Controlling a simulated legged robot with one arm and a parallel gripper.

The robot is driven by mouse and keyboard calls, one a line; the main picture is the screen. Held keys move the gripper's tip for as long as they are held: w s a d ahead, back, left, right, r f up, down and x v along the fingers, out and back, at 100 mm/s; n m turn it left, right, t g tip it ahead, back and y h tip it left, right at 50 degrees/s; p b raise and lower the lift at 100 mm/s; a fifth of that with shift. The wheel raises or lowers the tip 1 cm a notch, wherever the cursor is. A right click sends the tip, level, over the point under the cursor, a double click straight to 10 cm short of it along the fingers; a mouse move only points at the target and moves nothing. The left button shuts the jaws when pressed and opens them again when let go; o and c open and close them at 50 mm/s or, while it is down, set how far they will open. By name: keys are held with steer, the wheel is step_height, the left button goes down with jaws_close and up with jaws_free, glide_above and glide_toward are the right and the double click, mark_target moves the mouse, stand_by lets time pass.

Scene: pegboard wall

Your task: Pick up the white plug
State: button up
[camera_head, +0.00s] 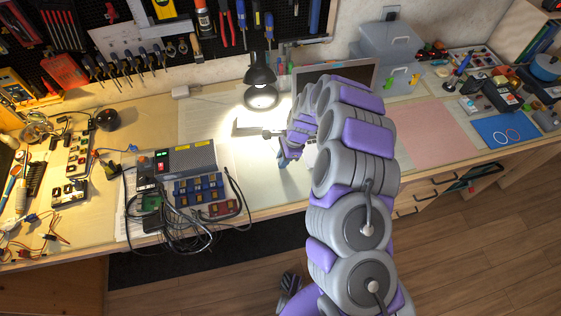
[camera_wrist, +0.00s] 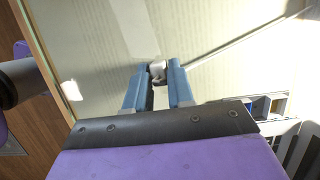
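A small white plug (camera_wrist: 157,69) sits between the blue fingertips of my gripper (camera_wrist: 158,75) in the wrist view. It fills the narrow gap, and both tips appear to touch it. Its lower part is hidden between the fingers. A thin pale line, perhaps its cable, runs from beside the right fingertip to the upper right. In the head view my gripper (camera_head: 284,158) points down at the workbench in front of the lamp; the plug cannot be made out there.
A black desk lamp (camera_head: 260,82) stands close behind my gripper. A grey power box (camera_head: 190,158) with tangled black cables lies to the left. A laptop (camera_head: 335,75) is behind my arm, and a pink mat (camera_head: 437,132) lies to the right. The bench front edge is near.

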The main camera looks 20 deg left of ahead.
steer(key=shift+c, duration=1.4)
steer(key=shift+a, duration=0.35)
jaws_close()
steer(key=shift+d+r, duration=0.1)
